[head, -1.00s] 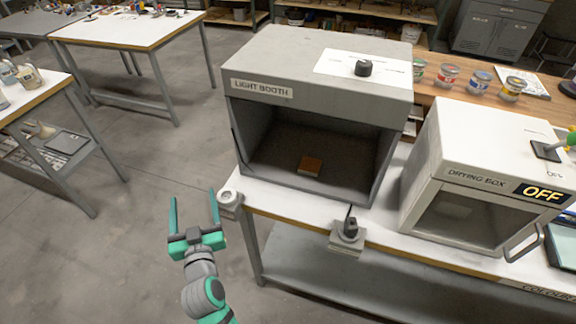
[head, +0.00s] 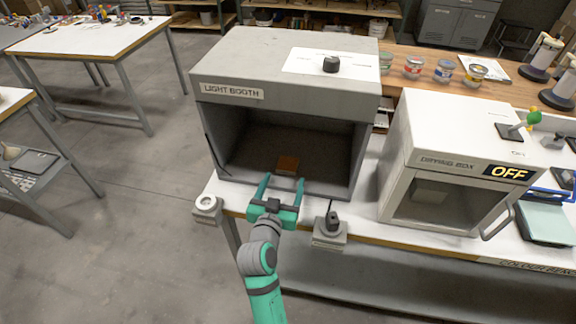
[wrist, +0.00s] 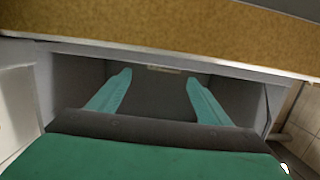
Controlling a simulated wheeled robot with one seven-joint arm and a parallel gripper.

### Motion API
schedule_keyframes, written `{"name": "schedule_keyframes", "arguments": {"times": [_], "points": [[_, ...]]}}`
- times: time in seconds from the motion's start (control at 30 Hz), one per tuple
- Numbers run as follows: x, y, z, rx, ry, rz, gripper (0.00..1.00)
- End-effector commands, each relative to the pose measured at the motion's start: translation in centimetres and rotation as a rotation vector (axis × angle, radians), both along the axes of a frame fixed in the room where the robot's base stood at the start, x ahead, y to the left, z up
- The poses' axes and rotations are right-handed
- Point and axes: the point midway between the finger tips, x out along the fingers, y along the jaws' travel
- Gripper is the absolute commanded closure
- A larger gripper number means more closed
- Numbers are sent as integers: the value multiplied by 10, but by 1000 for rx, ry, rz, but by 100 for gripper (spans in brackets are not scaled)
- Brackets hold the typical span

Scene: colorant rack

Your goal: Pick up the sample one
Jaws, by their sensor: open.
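A small brown-orange block (head: 288,164), which looks like the sample, lies flat on the dark floor of the light booth (head: 212,125). My gripper (head: 283,180) is open and empty at the booth's front opening. Its two green fingers point inward, with the block just beyond and between the tips in the head view; they do not appear to touch it. In the wrist view my gripper (wrist: 160,82) also shows open, fingers apart over a dark interior. A small pale strip (wrist: 165,68) shows between the tips there; I cannot tell what it is.
A small knob-topped fixture (head: 331,228) is right of my gripper on the bench edge, and a round-topped fixture (head: 207,206) is to its left. The drying box (head: 400,160) reads OFF and stands to the right. The booth's walls and roof enclose the block.

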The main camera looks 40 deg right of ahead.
Motion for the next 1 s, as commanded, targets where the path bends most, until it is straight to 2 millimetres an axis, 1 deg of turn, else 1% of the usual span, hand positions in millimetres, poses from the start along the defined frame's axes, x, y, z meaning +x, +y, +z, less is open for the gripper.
{"name": "schedule_keyframes", "arguments": {"times": [0.03,0.27,0.43,0.6,0.9,0.97,1.0], "points": [[4,-4,0,-1,-1,0,28],[14,-14,-2,-1,-1,2,28],[32,-29,-5,0,-2,2,28],[44,-43,-9,-1,-1,2,28],[46,-46,-9,-1,-1,1,28],[46,-47,-9,-1,-1,1,42],[46,-46,-9,-1,-1,1,52]]}}
